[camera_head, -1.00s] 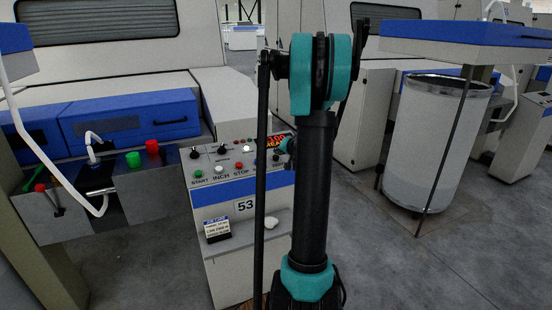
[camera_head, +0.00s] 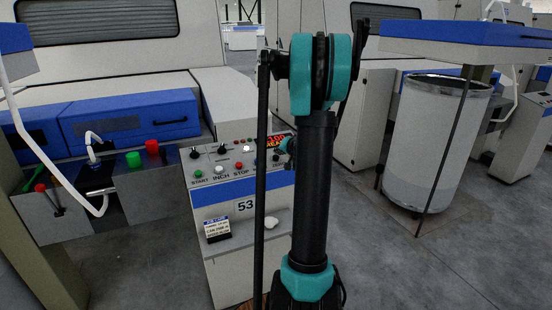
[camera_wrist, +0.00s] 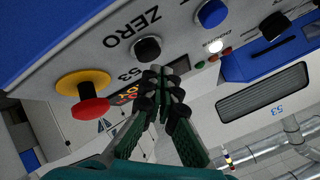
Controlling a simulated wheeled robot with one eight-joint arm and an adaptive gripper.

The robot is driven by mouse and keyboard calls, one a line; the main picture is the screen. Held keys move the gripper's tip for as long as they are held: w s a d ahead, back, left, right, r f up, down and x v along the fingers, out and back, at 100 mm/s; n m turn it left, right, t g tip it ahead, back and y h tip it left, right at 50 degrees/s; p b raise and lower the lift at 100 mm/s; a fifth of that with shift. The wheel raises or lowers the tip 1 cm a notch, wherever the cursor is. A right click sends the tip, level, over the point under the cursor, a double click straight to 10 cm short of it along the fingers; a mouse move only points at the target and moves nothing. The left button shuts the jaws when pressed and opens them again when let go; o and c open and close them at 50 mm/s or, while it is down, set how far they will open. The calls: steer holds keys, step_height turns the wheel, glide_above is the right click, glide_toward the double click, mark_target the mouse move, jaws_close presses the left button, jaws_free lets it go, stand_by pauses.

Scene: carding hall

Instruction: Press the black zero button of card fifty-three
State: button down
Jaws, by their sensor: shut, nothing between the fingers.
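The black zero button (camera_wrist: 147,50) shows in the wrist view, a round black cap beside the printed word ZERO on the white panel. My gripper (camera_wrist: 163,82) is shut and empty, its dark fingertips together just below the button in the picture. A small gap seems to show, but I cannot tell contact for certain. In the head view, the panel of card fifty-three (camera_head: 222,160) stands above a 53 plate (camera_head: 245,206).
In the wrist view, a red mushroom button on a yellow collar (camera_wrist: 82,86) is left of the zero button. A blue button (camera_wrist: 212,13), a lit white button (camera_wrist: 215,46) and a black knob (camera_wrist: 275,26) are to the right. A tall can (camera_head: 437,140) stands right in the head view.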

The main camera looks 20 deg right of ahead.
mark_target(279, 165)
steer(key=shift+f, duration=0.15)
steer(key=shift+w+f, duration=0.1)
steer(key=shift+f, duration=0.15)
steer(key=shift+w+f, duration=0.15)
steer(key=shift+f, duration=0.3)
stand_by(1.1)
steer(key=shift+s+r, duration=0.25)
steer(key=shift+r, duration=0.6)
steer(key=r, duration=0.2)
steer(key=s+r, duration=0.1)
steer(key=r, duration=0.2)
steer(key=shift+s, duration=0.15)
stand_by(0.9)
